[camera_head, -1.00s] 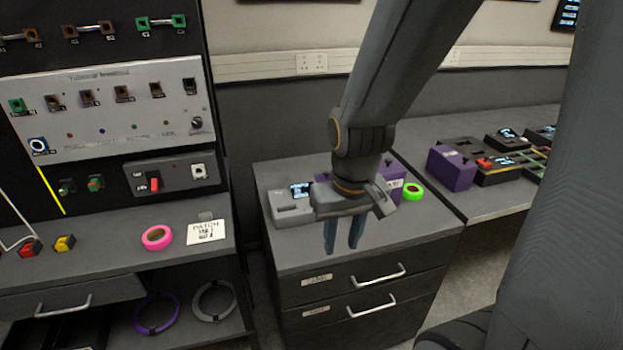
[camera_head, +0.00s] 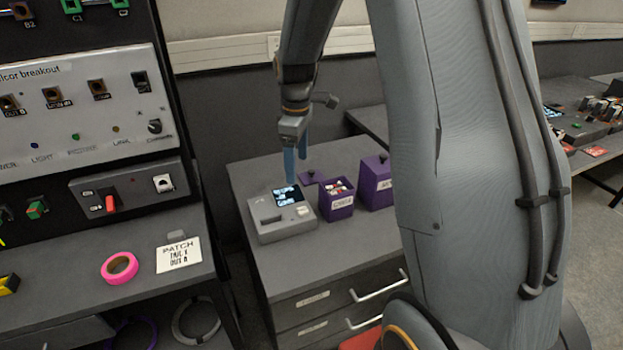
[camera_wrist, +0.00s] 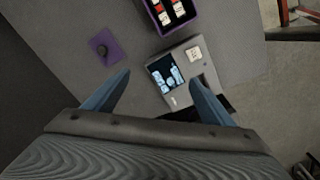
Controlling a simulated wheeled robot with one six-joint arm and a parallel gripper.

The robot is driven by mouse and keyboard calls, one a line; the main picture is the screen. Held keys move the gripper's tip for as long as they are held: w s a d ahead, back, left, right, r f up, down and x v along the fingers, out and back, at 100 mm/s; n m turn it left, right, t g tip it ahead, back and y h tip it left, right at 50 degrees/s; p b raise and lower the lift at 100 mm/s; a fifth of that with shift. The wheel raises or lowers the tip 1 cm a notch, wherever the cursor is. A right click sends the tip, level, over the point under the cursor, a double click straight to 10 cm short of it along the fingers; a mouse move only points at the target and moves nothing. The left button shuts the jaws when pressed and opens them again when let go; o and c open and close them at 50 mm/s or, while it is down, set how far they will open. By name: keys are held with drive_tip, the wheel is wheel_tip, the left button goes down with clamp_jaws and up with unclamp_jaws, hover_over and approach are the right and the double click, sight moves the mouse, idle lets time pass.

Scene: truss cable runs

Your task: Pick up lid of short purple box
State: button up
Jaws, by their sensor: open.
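The short purple box (camera_head: 338,208) stands open on the grey cabinet top, with small red and white items inside. It also shows at the top of the wrist view (camera_wrist: 151,22). A flat purple lid (camera_head: 313,178) with a dark knob lies on the cabinet top behind the box. In the wrist view the lid (camera_wrist: 101,40) lies up and left of my fingers. My gripper (camera_head: 297,172) is open and empty, pointing down. In the wrist view my gripper (camera_wrist: 162,78) spans part of the grey device, apart from the lid.
A pink tape roll (camera_head: 119,268) and a patch card (camera_head: 179,255) lie on the left bench.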

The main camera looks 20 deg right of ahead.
sight(304, 179)
drive_tip(key=w+d+f+n, duration=0.3)
drive_tip(key=w+n, duration=0.1)
drive_tip(key=w, duration=0.2)
drive_tip(key=w+d+f+n, duration=0.2)
drive_tip(key=w+n, duration=0.1)
drive_tip(key=w, duration=0.3)
drive_tip(key=shift+g, duration=0.3)
drive_tip(key=shift+s+d+f+p, duration=0.1)
drive_tip(key=shift+d+f+p, duration=0.25)
drive_tip(key=shift+f, duration=1)
drive_tip(key=shift+w+d+f+p, duration=0.1)
drive_tip(key=shift+f+p, duration=0.35)
drive_tip(key=shift+f, duration=0.95)
drive_tip(key=shift+s+d+f+p, duration=0.1)
drive_tip(key=shift+d+f+p, duration=0.25)
drive_tip(key=shift+f, duration=1)
drive_tip(key=shift+a, duration=0.1)
drive_tip(key=c, duration=1.2)
